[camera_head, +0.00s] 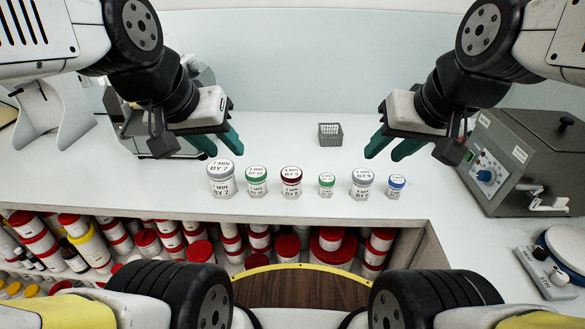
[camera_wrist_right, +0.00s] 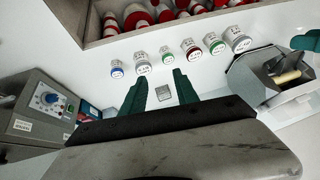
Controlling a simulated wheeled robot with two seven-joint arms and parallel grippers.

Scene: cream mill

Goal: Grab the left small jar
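A row of several white jars stands upright along the front of the white counter. The two smallest are a green-lidded jar (camera_head: 326,185) and, to its right, a blue-lidded jar (camera_head: 397,187). They also show in the right wrist view, the small green-lidded jar (camera_wrist_right: 167,55) and the blue-lidded jar (camera_wrist_right: 117,70). A grey-lidded jar (camera_head: 362,183) stands between them. My left gripper (camera_head: 222,144) is open and empty, behind and above the large left jar. My right gripper (camera_head: 388,150) is open and empty, behind and above the grey- and blue-lidded jars.
Left of the small green-lidded jar are a red-lidded jar (camera_head: 291,182), a larger green-lidded jar (camera_head: 256,181) and a large grey-lidded jar (camera_head: 221,179). A grey rack (camera_head: 330,134) stands behind. A grey machine (camera_head: 520,165) is at right. Red-lidded containers fill the shelf below.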

